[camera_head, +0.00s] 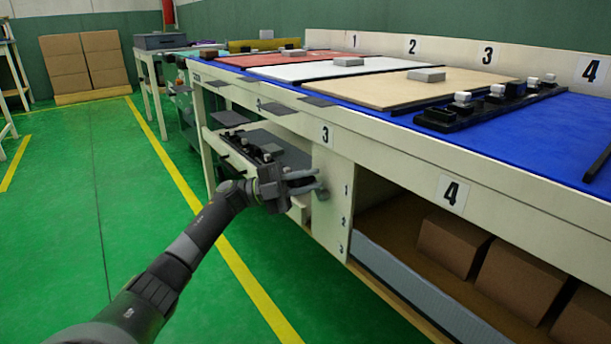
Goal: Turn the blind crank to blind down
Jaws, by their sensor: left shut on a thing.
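The bench's pale end panel (330,215) carries the marks 1, 2 and 3 in a column. A small grey crank (323,194) sticks out beside the mark 1. My left gripper (316,184) reaches in from the lower left and is shut on the crank; its fingers partly hide it. A grey ribbed strip (430,290), which may be the blind, runs along the bottom front of the compartment marked 4. The opening above it is uncovered. My right gripper is not in view.
Brown boxes (453,240) stand inside the compartment. Left of the panel is a shelf (232,152) with dark parts on it. The blue bench top (520,135) holds boards and clips. The green floor (80,250) at left is free.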

